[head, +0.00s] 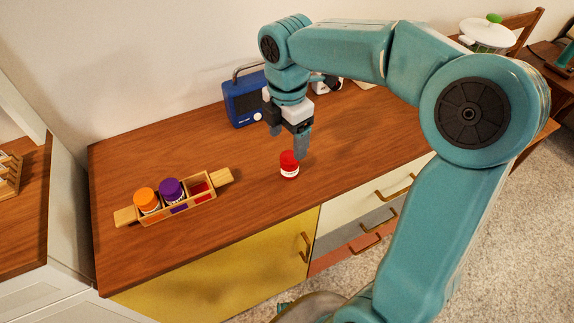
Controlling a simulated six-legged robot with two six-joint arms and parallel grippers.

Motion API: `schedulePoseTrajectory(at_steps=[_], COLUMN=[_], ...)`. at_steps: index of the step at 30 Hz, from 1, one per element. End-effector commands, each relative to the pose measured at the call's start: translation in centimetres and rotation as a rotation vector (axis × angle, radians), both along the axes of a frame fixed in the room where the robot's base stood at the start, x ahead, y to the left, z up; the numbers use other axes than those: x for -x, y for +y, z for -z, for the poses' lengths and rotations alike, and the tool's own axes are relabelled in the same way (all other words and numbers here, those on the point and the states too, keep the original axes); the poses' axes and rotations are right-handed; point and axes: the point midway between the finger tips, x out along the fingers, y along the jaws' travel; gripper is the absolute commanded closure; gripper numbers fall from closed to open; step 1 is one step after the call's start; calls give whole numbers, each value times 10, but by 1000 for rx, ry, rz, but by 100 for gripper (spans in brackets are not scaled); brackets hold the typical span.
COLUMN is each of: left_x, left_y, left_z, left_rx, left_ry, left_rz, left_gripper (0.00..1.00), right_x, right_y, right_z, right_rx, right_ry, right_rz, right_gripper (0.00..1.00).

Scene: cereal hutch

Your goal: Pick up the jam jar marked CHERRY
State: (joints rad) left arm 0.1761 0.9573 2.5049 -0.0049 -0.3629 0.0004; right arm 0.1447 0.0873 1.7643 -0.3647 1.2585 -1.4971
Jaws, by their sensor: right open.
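A red jar (289,165) with a red lid and a pale label stands upright on the wooden hutch top (240,180). The label is too small to read, so I cannot tell whether it says CHERRY. My right gripper (289,145) points down just above and behind the red jar, open, with nothing seen between its fingers. A wooden caddy (190,213) with handles stands to the left. It holds an orange-lidded jar (146,199) and a purple-lidded jar (172,190); its right compartment looks reddish inside, with no jar standing in it. My left gripper is not in view.
A blue radio (244,100) with a handle stands at the back near the wall, behind my gripper. A small white object (326,86) is partly hidden by my arm. The top is clear between the caddy and the red jar. The front edge drops to cabinet doors and drawers.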

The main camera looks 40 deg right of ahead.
Motion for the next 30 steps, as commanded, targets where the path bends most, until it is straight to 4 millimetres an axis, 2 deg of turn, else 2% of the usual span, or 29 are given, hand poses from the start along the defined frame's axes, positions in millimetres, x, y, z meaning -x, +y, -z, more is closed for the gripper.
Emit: schedulePoseTrajectory(at_steps=[1,3,11,18,22,28,29,30], left_x=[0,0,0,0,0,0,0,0], left_y=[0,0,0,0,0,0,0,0], left_z=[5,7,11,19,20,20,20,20], left_rx=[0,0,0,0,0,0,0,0], left_ry=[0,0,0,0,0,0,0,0], left_rz=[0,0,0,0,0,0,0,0], left_gripper=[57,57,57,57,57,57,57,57], right_x=[1,1,-2,-5,-6,-6,-6,-6], right_y=[0,0,0,-7,-7,-7,-7,-7], right_z=[15,28,51,88,98,98,98,98], right_rx=[-1,0,0,-1,0,0,0,0], right_ry=[5,4,1,3,1,-1,-1,-1], right_rz=[0,0,0,1,0,0,0,0], right_gripper=[23,23,23,23,23,23,26,39])
